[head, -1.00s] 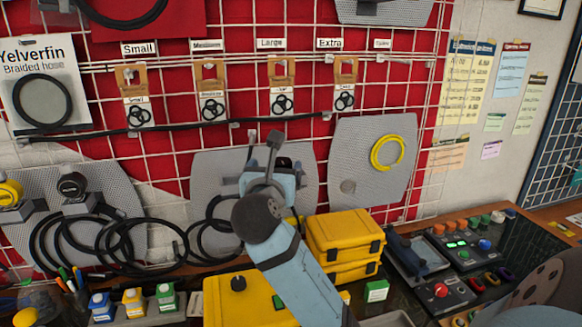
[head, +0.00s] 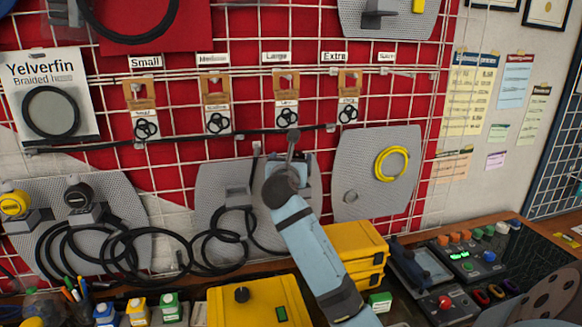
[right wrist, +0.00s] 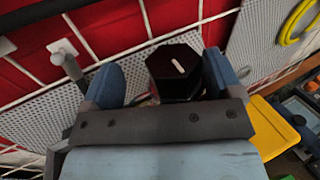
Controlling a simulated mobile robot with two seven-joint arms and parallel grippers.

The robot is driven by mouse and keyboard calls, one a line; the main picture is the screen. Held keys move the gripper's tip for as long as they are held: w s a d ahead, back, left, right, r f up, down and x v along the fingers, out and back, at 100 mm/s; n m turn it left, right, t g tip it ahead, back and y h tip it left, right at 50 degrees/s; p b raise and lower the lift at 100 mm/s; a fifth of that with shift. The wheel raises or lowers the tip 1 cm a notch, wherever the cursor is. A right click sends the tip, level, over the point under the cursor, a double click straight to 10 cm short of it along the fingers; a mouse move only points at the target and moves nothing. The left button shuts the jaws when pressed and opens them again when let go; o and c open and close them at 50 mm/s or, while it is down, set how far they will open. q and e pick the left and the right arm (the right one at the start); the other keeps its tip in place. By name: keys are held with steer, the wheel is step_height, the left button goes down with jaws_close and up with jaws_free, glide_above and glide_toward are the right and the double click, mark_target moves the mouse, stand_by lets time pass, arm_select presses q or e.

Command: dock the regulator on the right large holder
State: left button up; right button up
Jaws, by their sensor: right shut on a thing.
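My right gripper (right wrist: 165,80) is shut on the regulator, a black hexagonal piece with a white mark (right wrist: 178,68), which sits between the two blue fingers in the right wrist view. In the head view my right wrist is in front of the middle grey perforated panel (head: 212,185) and hides the regulator and the fingers. An empty grey holder (head: 237,197) shows on that panel, left of my wrist. Any holder behind my wrist is hidden, so I cannot tell whether the regulator touches one. My left gripper is not in view.
A yellow regulator (head: 14,203) and a black-topped one (head: 78,197) sit on the left panel. Black hoses (head: 150,255) hang below. A yellow coil (head: 391,164) hangs on the right panel.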

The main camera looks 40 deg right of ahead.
steer(key=shift+f, duration=0.75)
steer(key=o, duration=1.1)
steer(key=shift+f, duration=0.1)
steer(key=b+v, duration=0.1)
steer(key=v, duration=1.1)
steer(key=shift+s, duration=0.15)
